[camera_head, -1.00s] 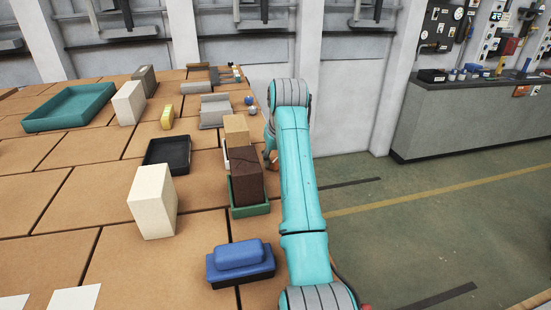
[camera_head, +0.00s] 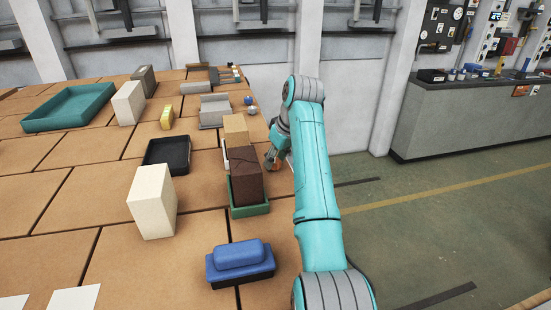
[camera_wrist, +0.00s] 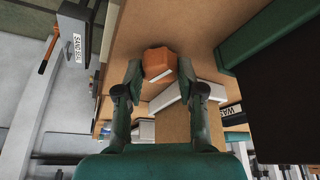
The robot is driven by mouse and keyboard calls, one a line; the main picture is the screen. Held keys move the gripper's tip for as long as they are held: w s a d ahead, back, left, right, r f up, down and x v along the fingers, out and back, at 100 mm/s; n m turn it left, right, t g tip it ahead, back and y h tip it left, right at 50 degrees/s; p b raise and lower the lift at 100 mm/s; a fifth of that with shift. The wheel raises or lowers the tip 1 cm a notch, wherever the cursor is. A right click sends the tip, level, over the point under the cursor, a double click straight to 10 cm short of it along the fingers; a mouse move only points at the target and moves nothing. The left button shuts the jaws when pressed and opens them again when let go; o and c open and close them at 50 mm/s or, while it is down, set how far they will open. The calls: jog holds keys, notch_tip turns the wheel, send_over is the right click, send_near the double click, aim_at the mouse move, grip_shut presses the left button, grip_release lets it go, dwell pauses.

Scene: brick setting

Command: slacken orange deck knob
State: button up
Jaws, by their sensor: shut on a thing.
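The orange deck knob (camera_wrist: 159,60) is a faceted block at the top middle of the wrist view, between the fingertips of my gripper (camera_wrist: 160,74). My gripper is shut on it. In the head view a small orange-brown patch of the knob (camera_head: 270,164) shows below my gripper (camera_head: 271,155), at the right edge of the brick-topped deck. A white bar-shaped piece (camera_wrist: 182,92) lies just beside the knob in the wrist view. My arm partly hides this area in the head view.
A dark brown brick (camera_head: 245,177) in a green tray (camera_head: 250,211) stands close to the left of my gripper, with a tan block (camera_head: 236,130) behind. A blue block (camera_head: 240,262) lies nearer. Open floor (camera_head: 440,220) is on the right.

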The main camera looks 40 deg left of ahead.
jog(key=shift+n+g, duration=0.5)
jog(key=shift+n, duration=0.7)
jog(key=o, duration=1.1)
jog(key=shift+o, duration=0.2)
jog(key=v, duration=1.2)
